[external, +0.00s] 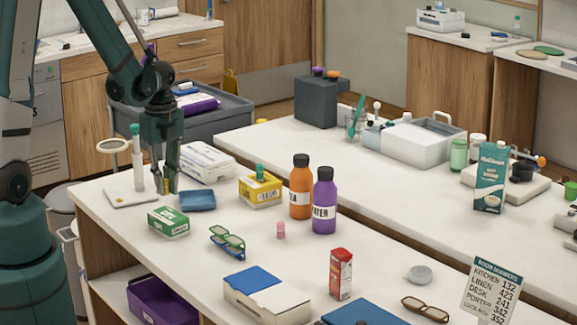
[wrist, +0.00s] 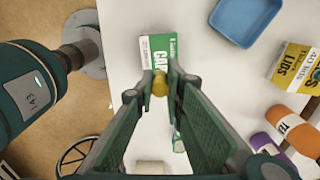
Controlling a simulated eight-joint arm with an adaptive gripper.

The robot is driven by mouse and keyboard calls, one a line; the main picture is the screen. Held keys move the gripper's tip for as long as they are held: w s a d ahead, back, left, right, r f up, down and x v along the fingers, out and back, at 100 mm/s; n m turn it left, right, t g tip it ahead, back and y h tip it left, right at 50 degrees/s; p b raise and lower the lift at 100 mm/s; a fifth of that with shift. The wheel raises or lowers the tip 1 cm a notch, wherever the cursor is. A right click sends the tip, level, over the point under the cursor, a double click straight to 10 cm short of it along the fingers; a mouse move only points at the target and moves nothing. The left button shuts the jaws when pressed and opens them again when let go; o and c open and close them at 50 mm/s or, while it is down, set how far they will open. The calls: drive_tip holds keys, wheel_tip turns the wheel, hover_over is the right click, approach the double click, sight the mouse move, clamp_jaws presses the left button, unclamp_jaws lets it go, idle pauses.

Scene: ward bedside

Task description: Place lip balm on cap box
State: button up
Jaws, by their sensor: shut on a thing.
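The cap box (external: 168,222) is a green and white carton lying on the near counter in the external view. It shows in the wrist view (wrist: 153,50) just beyond my fingertips, with "CAP" readable. My gripper (external: 165,188) points down near the box. It is shut on a small yellow piece, which I take to be the lip balm (wrist: 159,87). In the wrist view the lip balm overlaps the box's lower edge in the picture. The lip balm looks held above the box's level; the exact gap cannot be told. The box top looks bare.
A blue tray (external: 197,200) and a stand with a white column (external: 138,170) are close by.

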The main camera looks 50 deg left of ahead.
sight(166, 194)
drive_tip(key=shift+f, duration=0.8)
drive_tip(key=shift+f, duration=0.1)
drive_tip(key=shift+f+b, duration=0.35)
drive_tip(key=shift+f, duration=1.65)
drive_tip(key=shift+f, duration=0.15)
drive_tip(key=o, duration=0.7)
drive_tip(key=shift+c, duration=0.2)
drive_tip(key=shift+r, duration=0.2)
drive_tip(key=shift+r+p, duration=0.75)
drive_tip(key=shift+r, duration=5.2)
